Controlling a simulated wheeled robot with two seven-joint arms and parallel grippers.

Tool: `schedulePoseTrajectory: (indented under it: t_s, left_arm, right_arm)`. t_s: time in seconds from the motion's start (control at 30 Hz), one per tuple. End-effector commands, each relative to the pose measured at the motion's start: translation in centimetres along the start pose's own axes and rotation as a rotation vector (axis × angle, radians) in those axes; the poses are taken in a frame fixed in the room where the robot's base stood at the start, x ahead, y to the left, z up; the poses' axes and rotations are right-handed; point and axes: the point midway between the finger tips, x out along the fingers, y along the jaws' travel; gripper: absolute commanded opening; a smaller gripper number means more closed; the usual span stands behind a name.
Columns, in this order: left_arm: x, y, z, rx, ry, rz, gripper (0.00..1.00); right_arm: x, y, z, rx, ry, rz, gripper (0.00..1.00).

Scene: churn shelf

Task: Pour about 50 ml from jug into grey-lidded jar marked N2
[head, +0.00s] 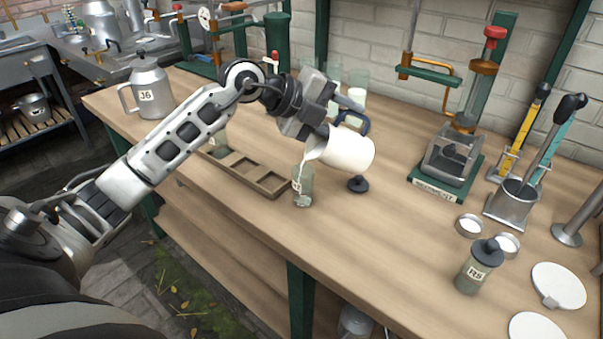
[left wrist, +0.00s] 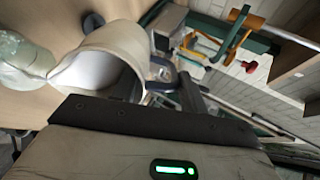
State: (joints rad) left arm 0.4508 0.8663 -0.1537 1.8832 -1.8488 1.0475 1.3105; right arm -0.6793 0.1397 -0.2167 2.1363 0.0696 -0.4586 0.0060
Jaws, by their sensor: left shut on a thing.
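My left gripper (head: 325,105) is shut on the dark blue handle (head: 352,118) of the white jug (head: 348,151). The jug is tilted steeply, its spout to the left. A white stream runs from its lip into the open, see-through jar (head: 302,187), which stands upright on the bench. The jar's marking is too small to read surely. A dark grey lid (head: 358,184) lies on the bench to its right. In the left wrist view the tipped jug (left wrist: 115,55) shows white liquid at its mouth, next to the jar (left wrist: 22,62). My right gripper is out of view.
A wooden tray with compartments (head: 268,184) lies left of the jar. Behind the jug stand glass vessels (head: 357,97). A green-based press (head: 443,183), a lidded jar marked R5 (head: 477,267) and a metal jug marked J6 (head: 147,88) stand on the bench. The front middle is clear.

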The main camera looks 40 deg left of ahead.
Motion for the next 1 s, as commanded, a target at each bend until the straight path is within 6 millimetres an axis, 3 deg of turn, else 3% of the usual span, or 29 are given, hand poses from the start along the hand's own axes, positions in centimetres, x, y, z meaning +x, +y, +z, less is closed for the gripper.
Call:
schedulePoseTrajectory:
  t_s: [1.0]
  left_arm:
    - [0.86, -0.61, -0.04, 0.003, 0.002, -0.031, 0.01]
  right_arm:
    - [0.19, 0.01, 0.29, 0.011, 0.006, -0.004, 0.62]
